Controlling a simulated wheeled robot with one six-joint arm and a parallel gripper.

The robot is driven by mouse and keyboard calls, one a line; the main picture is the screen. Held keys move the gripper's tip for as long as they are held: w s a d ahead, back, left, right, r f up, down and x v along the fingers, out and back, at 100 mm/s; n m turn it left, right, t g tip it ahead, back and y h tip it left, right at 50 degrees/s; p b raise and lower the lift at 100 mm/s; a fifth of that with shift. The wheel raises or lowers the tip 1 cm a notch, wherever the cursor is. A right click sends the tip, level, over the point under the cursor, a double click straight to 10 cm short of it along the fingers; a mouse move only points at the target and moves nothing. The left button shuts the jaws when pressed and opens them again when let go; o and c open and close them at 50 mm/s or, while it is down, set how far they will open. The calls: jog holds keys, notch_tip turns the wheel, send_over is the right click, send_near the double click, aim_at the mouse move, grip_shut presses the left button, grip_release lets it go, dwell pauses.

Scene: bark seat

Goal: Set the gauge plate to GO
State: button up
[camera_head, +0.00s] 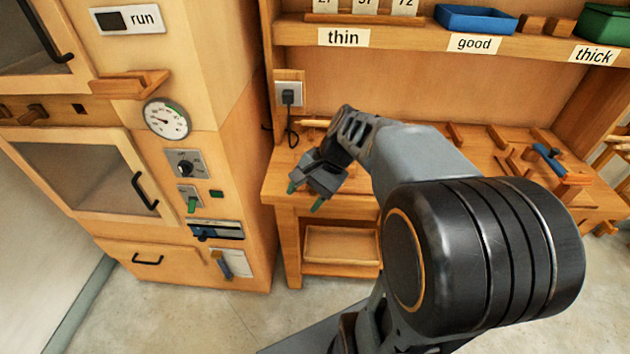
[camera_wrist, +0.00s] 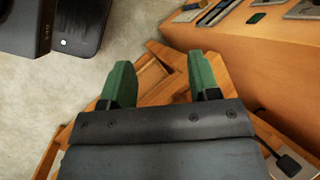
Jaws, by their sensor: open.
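No plate with a readable GO mark shows, so I cannot tell which part is the gauge plate. On the oven-like wooden cabinet's side panel are a round dial gauge (camera_head: 167,119), a grey plate with a black knob (camera_head: 185,164), a green lever switch (camera_head: 192,204) and a dark plate with a blue slider (camera_head: 215,230). My gripper (camera_head: 305,196) is right of these, apart from them, above the workbench's left front edge. In the wrist view its green fingertips (camera_wrist: 162,72) are spread with nothing between them.
The workbench (camera_head: 345,196) holds wooden pieces and a blue tool (camera_head: 548,157) at right. A shelf above has thin, good and thick labels and a blue tray (camera_head: 475,19). A socket with a plug (camera_head: 288,93) is behind my gripper. The floor before the cabinet is clear.

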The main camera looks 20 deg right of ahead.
jog(key=w+d+f+m+t+y+b, duration=0.45)
jog(key=d+m, duration=0.25)
jog(key=d, duration=0.2)
jog(key=w+d+f+m+t+y+b, duration=0.4)
jog(key=w+d+m+y+b, duration=0.15)
jog(key=d, duration=0.45)
jog(key=x, duration=1.3)
jog(key=shift+a+m+b, duration=0.2)
jog(key=shift+m+b, duration=0.15)
jog(key=shift+b, duration=0.1)
jog(key=shift+f+g, duration=0.15)
jog(key=shift+g, duration=0.1)
grip_shut()
